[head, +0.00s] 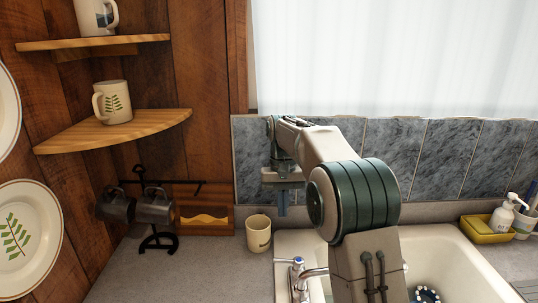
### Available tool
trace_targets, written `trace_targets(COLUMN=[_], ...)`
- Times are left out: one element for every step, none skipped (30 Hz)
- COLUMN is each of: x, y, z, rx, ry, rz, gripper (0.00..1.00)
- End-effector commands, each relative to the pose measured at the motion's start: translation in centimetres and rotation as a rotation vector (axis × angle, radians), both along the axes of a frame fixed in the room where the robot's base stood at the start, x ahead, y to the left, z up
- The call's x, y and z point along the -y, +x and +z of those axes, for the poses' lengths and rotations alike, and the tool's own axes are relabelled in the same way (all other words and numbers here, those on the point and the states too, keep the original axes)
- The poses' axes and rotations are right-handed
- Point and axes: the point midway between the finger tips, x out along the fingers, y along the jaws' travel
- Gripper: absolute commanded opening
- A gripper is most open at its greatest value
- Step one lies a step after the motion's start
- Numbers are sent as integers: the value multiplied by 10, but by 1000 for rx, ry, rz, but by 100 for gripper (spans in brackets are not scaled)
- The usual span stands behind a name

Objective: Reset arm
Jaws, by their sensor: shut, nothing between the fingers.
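My arm rises from the bottom of the head view in front of the sink and bends over toward the left. My gripper (283,203) points down in front of the tiled backsplash, a little above the counter. Its fingers are small here and appear together, with nothing held. A cream mug (258,233) stands upright on the counter, below and left of the gripper and apart from it.
The sink (456,262) with its tap (300,278) lies below my arm. Corner shelves (75,142) with mugs and a dark mug rack (157,235) are at left. A yellow tray (487,234) and a pump bottle (503,216) stand at right.

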Motion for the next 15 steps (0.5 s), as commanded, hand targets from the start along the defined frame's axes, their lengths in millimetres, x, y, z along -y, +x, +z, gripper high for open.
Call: trace_targets(x=[8,12,16,20,23,28,32,35,39,43,46,50,53,56,60], y=[-11,-17,-26,-32,-39,-48,-55,-63,-72,-80,-87,-97,-105,-113,-124], z=[11,15,20,24,27,31,33,36,39,41,43,44,45,46,47], rx=[25,38,56,68,81,98,112,124,142,156,169,186,199,213,231], ry=[4,6,8,11,12,14,16,17,19,20,21,22,23,23,24], rz=[-5,-7,-9,-10,-12,-16,-17,-18,-20,-21,-22,-24,-26,-27,-29], gripper=[0,0,0,0,0,0,0,0,0,0,0,0,0,0,0])
